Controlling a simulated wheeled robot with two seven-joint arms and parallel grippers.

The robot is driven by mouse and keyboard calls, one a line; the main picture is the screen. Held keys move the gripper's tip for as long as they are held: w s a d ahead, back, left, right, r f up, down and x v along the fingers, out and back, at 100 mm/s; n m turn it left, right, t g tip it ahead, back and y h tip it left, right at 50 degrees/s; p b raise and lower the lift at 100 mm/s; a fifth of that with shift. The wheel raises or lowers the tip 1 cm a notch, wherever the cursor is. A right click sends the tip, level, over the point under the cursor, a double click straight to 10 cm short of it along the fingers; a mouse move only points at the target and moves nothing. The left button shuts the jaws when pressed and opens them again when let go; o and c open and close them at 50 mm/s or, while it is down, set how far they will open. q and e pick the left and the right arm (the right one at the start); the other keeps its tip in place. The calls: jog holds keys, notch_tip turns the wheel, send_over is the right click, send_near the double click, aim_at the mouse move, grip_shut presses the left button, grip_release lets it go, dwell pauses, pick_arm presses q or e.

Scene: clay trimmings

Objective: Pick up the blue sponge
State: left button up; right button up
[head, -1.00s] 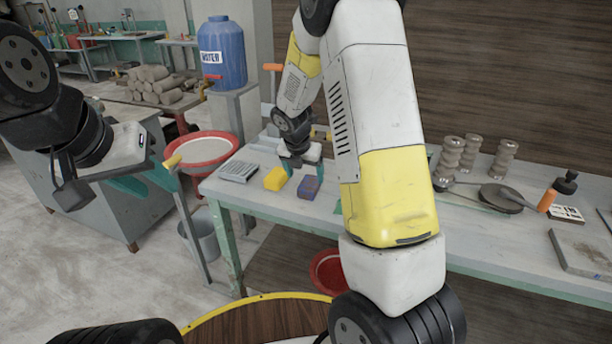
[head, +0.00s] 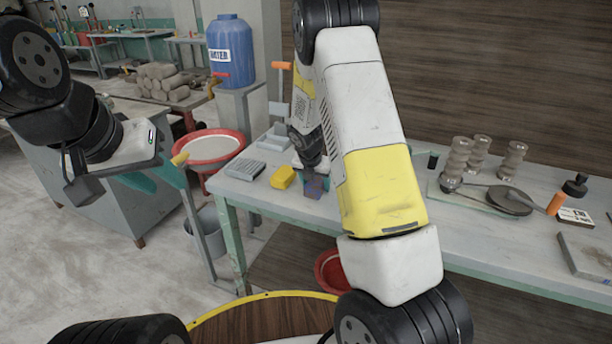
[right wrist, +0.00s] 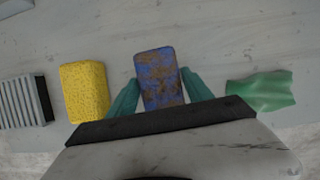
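The blue sponge (right wrist: 160,80), stained with brown patches, lies on the grey worktable. In the head view the sponge (head: 315,190) is partly hidden by my right gripper. My right gripper (right wrist: 159,84) is open, with one teal finger on each side of the sponge, the tips very near its long edges. Whether they touch it I cannot tell. In the head view my right gripper (head: 314,179) is low over the sponge. My left gripper (head: 155,178) is open and empty at the left, away from the worktable.
A yellow sponge (right wrist: 85,92) lies close left of the blue one, with a grey ribbed block (right wrist: 24,102) beyond it. A crumpled green piece (right wrist: 260,90) lies to the right.

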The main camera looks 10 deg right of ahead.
aim_at(317, 179)
jog(key=c, duration=0.9)
jog(key=shift+o, duration=0.2)
jog(key=shift+r, duration=0.1)
jog(key=shift+r, duration=0.6)
notch_tip(317, 179, up, 2)
jog(key=shift+r, duration=0.15)
jog(key=s+a, duration=0.3)
jog(key=s, duration=0.4)
jog(key=s+a+r, duration=0.1)
jog(key=s+a, duration=0.2)
jog(key=s, duration=0.4)
jog(key=shift+s+a+r, duration=0.15)
jog(key=shift+s+a, duration=0.15)
jog(key=o, duration=0.7)
jog(key=c, duration=0.6)
